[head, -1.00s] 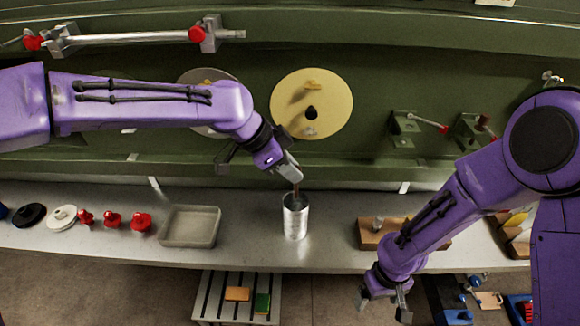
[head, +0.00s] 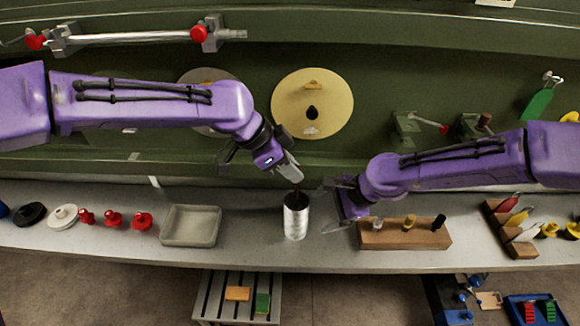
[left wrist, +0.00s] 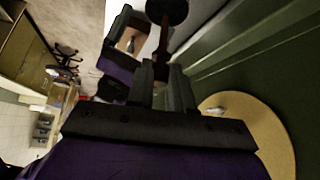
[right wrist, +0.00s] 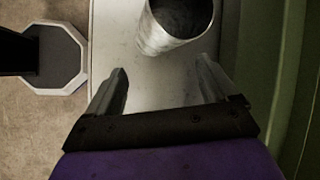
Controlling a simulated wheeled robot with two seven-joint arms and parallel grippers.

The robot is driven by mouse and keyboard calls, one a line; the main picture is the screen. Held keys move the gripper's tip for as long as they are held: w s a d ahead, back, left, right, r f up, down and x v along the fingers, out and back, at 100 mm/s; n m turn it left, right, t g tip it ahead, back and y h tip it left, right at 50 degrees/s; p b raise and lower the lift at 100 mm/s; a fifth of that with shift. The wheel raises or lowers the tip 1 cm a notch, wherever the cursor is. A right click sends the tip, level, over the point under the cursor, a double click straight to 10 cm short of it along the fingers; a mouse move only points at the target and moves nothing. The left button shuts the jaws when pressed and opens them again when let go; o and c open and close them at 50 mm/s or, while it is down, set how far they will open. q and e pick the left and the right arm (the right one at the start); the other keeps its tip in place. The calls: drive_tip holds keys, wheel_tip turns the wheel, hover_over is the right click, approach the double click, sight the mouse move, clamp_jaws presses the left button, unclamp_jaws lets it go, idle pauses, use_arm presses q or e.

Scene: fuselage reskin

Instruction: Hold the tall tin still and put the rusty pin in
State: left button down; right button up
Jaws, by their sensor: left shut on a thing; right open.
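The tall tin (head: 296,222), a shiny open metal cylinder, stands upright on the grey bench. My left gripper (head: 297,177) is above its mouth, shut on the rusty pin (left wrist: 162,42), a reddish-brown rod pointing down. A dark round shape shows at the rod's far end in the left wrist view. Whether its tip is inside the tin I cannot tell. My right gripper (head: 326,207) is open, to the right of the tin. In the right wrist view the tin (right wrist: 178,46) lies just ahead of the open fingers (right wrist: 162,70), apart from them.
A wooden block (head: 395,240) with several pegs stands just right of the tin, beneath my right wrist. A shallow grey tray (head: 190,240) lies to the left. A second wooden rack (head: 510,230) is farther right. The bench between tray and tin is clear.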

sight(300, 223)
drive_tip(key=y, duration=0.1)
drive_tip(key=f+m+g+y, duration=0.1)
drive_tip(key=f+m, duration=0.1)
drive_tip(key=shift+w+a+g+y, duration=0.25)
drive_tip(key=shift+g+y, duration=0.15)
drive_tip(key=d+y, duration=0.1)
drive_tip(key=d+m+y, duration=0.1)
drive_tip(key=d+f+y, duration=0.1)
drive_tip(key=shift+w+f+m+g, duration=0.1)
drive_tip(key=shift+w+m+g, duration=0.2)
drive_tip(key=shift+w+m, duration=0.1)
drive_tip(key=x, duration=1)
drive_tip(key=c, duration=0.6)
drive_tip(key=shift+c, duration=0.2)
